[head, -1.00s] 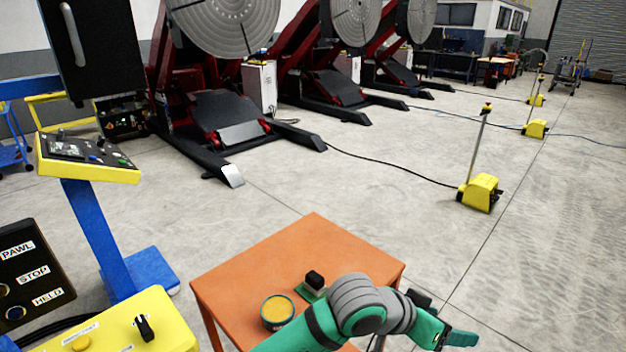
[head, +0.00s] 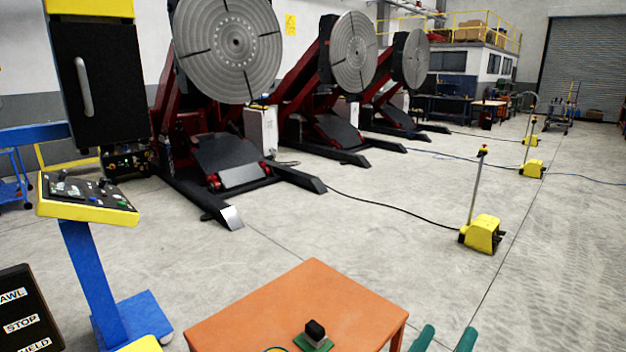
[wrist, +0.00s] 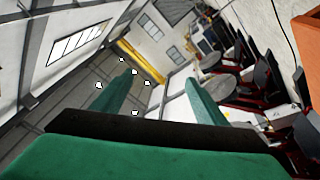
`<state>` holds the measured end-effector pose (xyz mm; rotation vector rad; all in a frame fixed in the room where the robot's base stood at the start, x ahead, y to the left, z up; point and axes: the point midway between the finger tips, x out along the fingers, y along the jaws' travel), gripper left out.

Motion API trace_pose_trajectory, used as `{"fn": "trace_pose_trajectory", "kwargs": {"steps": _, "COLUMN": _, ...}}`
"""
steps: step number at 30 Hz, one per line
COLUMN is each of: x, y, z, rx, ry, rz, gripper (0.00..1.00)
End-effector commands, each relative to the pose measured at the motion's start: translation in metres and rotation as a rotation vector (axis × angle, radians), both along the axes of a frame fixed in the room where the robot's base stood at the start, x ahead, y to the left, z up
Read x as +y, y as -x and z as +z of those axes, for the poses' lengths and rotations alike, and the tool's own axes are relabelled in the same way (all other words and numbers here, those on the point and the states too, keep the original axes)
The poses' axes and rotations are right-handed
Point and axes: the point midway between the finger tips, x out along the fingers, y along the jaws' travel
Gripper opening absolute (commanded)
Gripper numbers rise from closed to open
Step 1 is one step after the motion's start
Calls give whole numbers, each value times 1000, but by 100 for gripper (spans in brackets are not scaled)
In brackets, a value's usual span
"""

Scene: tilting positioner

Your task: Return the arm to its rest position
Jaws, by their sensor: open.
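My gripper (head: 445,340) shows only as two green fingertips at the bottom edge of the head view, just right of the orange table. The fingertips stand apart with nothing between them. In the wrist view my gripper (wrist: 155,95) has two green fingers spread wide and empty, pointing toward the far hall and ceiling. The rest of my arm is below the head view and hidden.
An orange table (head: 290,310) at the front bears a black-topped green block (head: 314,334). A blue pedestal with a yellow control panel (head: 88,205) stands left. Tilting positioners (head: 235,42) line the back. A yellow foot pedal (head: 481,234) stands right on open floor.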

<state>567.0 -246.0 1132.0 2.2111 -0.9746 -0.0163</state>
Motion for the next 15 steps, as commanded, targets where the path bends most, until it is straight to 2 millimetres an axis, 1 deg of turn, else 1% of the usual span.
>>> {"fn": "trace_pose_trajectory", "kwargs": {"steps": 1, "x": 6, "y": 2, "z": -12, "rx": 19, "ry": 24, "rz": 37, "gripper": 67}}
{"fn": "trace_pose_trajectory", "kwargs": {"steps": 5, "x": 29, "y": 8, "z": -40, "rx": 53, "ry": 56, "rz": 147, "gripper": 67}}
{"fn": "trace_pose_trajectory", "kwargs": {"steps": 8, "x": 46, "y": 16, "z": -65, "rx": 82, "ry": 65, "rz": 231, "gripper": 67}}
{"fn": "trace_pose_trajectory", "kwargs": {"steps": 11, "x": 64, "y": 28, "z": -92, "rx": 113, "ry": 59, "rz": 312, "gripper": 67}}
{"fn": "trace_pose_trajectory", "kwargs": {"steps": 15, "x": 88, "y": 52, "z": -131, "rx": 155, "ry": 25, "rz": 420, "gripper": 67}}
